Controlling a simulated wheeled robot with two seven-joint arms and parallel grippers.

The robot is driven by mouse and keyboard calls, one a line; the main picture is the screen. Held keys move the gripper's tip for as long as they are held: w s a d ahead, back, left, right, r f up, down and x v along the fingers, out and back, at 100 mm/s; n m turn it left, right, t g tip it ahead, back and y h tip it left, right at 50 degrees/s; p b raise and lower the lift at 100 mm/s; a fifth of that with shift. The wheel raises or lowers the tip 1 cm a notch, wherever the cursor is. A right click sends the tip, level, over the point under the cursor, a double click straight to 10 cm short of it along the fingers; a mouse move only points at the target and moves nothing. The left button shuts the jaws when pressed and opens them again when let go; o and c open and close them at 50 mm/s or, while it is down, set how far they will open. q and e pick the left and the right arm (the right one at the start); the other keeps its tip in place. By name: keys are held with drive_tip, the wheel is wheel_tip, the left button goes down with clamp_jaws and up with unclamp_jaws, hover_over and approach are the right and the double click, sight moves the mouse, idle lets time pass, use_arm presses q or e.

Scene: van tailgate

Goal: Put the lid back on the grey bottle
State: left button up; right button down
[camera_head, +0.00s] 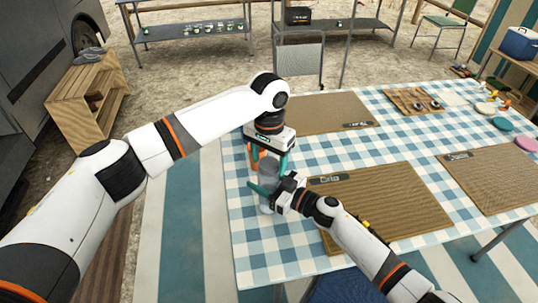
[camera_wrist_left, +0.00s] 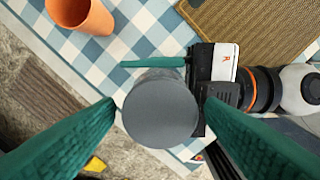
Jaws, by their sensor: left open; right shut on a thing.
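The grey bottle (camera_head: 268,172) stands upright near the left edge of the checked table. In the left wrist view its top is a flat, closed grey disc (camera_wrist_left: 160,110). This looks like the lid on the bottle, but I cannot see the seam between them. My left gripper (camera_head: 269,157) points down over the bottle's top, open, with one teal finger on each side and a gap visible at both sides. My right gripper (camera_head: 270,192) comes in from the right and is shut on the bottle's body, below the left one. The bottle's base is partly hidden behind it.
An orange cup (camera_wrist_left: 82,18) stands close to the bottle, partly behind my left gripper in the head view. Brown woven mats (camera_head: 390,200) (camera_head: 318,112) lie to the right and behind. A wooden tray (camera_head: 412,102) and coloured discs (camera_head: 502,124) are farther right.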

use_arm(q)
drive_tip(key=c, duration=1)
drive_tip(key=o, duration=1.2)
drive_tip(key=shift+c, duration=0.2)
wheel_tip(320, 180, up, 12)
